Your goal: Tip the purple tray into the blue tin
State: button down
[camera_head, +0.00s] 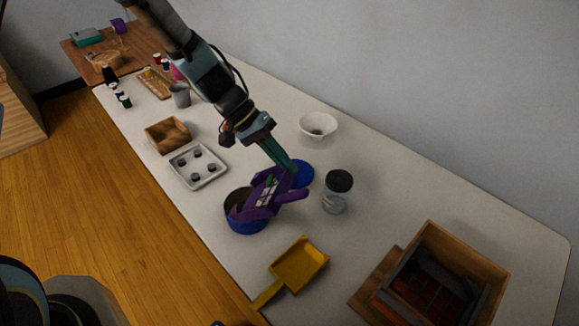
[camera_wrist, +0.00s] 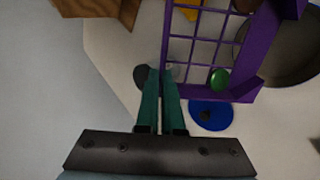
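The purple tray (camera_head: 253,213) is held up over the blue tin (camera_head: 247,228) and looks tilted towards the lower left. It has a grid of dividers; in the wrist view, the tray (camera_wrist: 167,38) has a green piece (camera_wrist: 220,79) near one corner and a brown piece at the top edge. My gripper (camera_head: 287,167) has its two teal fingers closed on the tray's edge; in the wrist view the fingertips (camera_wrist: 161,74) meet at that edge. The tin is open with a dark inside, partly hidden behind the tray.
A blue lid (camera_head: 304,176) lies flat beside the tray. A dark-lidded jar (camera_head: 336,198) stands to its right, with a white bowl (camera_head: 318,125) farther back. A yellow scoop (camera_head: 300,264), a grey tray (camera_head: 190,180) and wooden boxes surround the tin.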

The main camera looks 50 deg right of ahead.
jog(key=shift+w+a+r+g+h, duration=0.25)
jog(key=shift+w+r+g, duration=0.1)
jog(key=shift+w+g, duration=0.3)
jog(key=shift+w+a+r+g+h, duration=0.2)
jog(key=shift+w+a+r+g, duration=0.1)
jog(key=shift+w+g, duration=0.35)
jog(key=shift+w+a+r+g+h, duration=0.3)
jog(key=shift+w+g, duration=0.2)
jog(key=shift+w, duration=0.25)
jog(key=w+a+g+h+b, duration=0.3)
jog(key=w+g+b, duration=0.4)
jog(key=w+b, duration=0.1)
jog(key=shift+v, duration=0.8)
jog(key=shift+a, duration=0.1)
dwell(1.0)
